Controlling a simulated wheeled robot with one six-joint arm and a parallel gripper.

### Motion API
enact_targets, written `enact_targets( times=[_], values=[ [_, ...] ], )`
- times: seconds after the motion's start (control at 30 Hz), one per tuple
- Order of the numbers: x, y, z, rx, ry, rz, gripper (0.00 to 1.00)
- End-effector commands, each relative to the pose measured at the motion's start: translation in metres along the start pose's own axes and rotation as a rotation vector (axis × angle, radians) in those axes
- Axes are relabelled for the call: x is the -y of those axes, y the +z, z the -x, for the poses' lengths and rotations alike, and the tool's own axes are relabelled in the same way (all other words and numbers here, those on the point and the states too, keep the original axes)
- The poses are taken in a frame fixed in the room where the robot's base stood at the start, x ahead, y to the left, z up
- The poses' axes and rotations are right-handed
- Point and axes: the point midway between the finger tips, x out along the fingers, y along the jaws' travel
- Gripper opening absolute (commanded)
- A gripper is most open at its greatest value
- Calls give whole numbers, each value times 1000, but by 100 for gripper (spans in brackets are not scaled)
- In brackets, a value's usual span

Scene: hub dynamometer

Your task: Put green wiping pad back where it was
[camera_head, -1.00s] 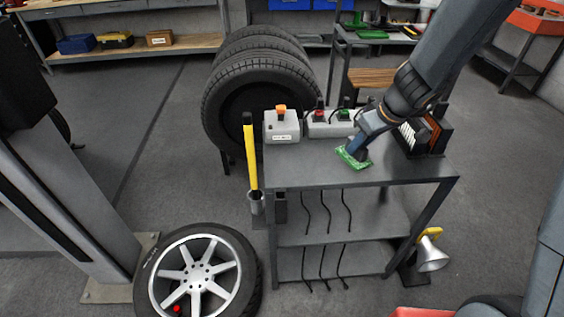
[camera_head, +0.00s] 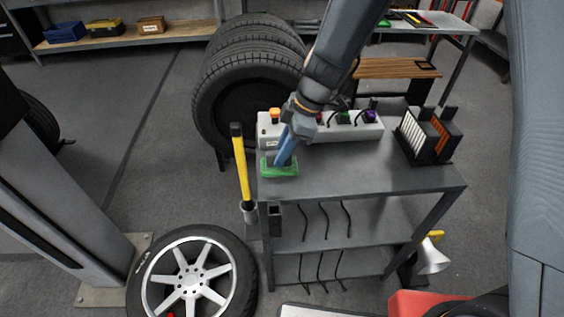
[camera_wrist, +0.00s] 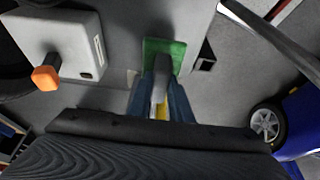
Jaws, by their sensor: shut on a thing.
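The green wiping pad (camera_head: 281,169) is at the front left corner of the grey cart top (camera_head: 350,178). It lies flat or nearly so; I cannot tell if it touches the surface. My gripper (camera_head: 281,160) points down at it and is shut on its raised middle part. In the wrist view the green pad (camera_wrist: 166,48) shows beyond the fingers of my gripper (camera_wrist: 160,92), and the fingers hide part of it.
A white box with an orange switch (camera_head: 269,130) stands just behind the pad. A power strip with coloured plugs (camera_head: 350,127) runs along the back edge. Slotted holders (camera_head: 428,135) stand at the right. A yellow-handled tool (camera_head: 241,170) hangs at the left side.

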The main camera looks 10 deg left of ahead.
Motion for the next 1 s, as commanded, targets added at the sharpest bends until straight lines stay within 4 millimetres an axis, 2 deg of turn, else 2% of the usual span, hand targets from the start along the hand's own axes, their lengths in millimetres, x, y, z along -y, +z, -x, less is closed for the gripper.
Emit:
enact_targets(
  times=[0.4, 0.9, 0.93, 1.0],
  values=[
    [-1, 17, -38, 0, 2, -6, 0],
    [-2, 20, -43, 0, 4, -6, 0],
    [-2, 20, -42, 0, 4, -6, 23],
    [-1, 20, -42, 0, 4, -6, 35]
  ],
)
